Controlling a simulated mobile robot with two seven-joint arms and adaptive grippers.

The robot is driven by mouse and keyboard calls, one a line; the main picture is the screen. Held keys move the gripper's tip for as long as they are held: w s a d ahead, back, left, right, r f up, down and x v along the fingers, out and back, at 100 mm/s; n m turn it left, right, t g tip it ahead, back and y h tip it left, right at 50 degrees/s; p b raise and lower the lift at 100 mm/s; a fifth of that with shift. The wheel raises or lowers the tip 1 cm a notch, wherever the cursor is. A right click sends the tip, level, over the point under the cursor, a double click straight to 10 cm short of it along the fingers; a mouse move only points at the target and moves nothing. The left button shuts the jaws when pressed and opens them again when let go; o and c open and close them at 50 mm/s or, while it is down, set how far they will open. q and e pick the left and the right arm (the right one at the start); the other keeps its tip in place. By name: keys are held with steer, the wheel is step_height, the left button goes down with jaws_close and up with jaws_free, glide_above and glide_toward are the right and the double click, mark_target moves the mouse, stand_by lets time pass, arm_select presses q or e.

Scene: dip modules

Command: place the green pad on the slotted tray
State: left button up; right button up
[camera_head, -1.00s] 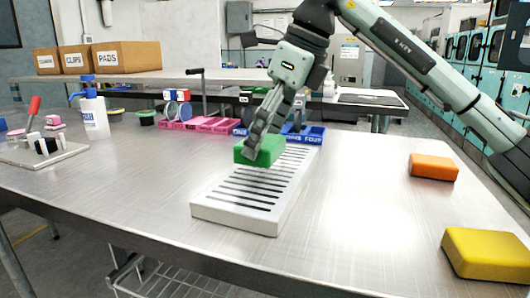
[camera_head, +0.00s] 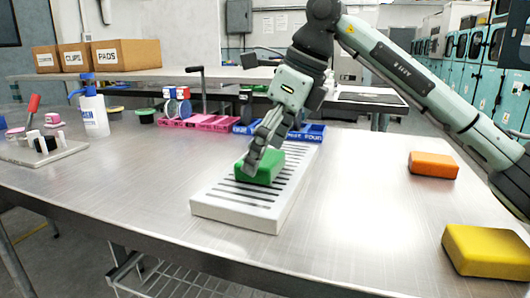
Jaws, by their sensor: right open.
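The green pad (camera_head: 262,170) rests on the white slotted tray (camera_head: 236,211), over the dark slots toward the tray's left side. My right gripper (camera_head: 252,166) is open, with its fingers at the pad's upper left part and partly in front of it. I cannot tell whether the fingers touch the pad. The tray lies flat on the metal table, its near end bare. My left gripper is not in view.
An orange pad (camera_head: 433,165) and a yellow pad (camera_head: 486,252) lie on the table (camera_head: 350,215) at the right. Blue bins (camera_head: 306,133) and pink bins (camera_head: 205,122) stand behind the tray.

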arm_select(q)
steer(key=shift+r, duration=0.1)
arm_select(e)
steer(key=shift+r, duration=0.1)
steer(key=shift+d+r, duration=0.1)
steer(key=shift+r, duration=0.25)
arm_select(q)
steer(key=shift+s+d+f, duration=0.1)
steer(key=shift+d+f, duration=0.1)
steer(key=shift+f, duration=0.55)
arm_select(e)
steer(key=v, duration=1.1)
steer(key=shift+r, duration=0.15)
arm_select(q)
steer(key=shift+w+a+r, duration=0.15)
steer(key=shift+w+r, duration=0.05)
arm_select(e)
steer(key=shift+c, duration=0.6)
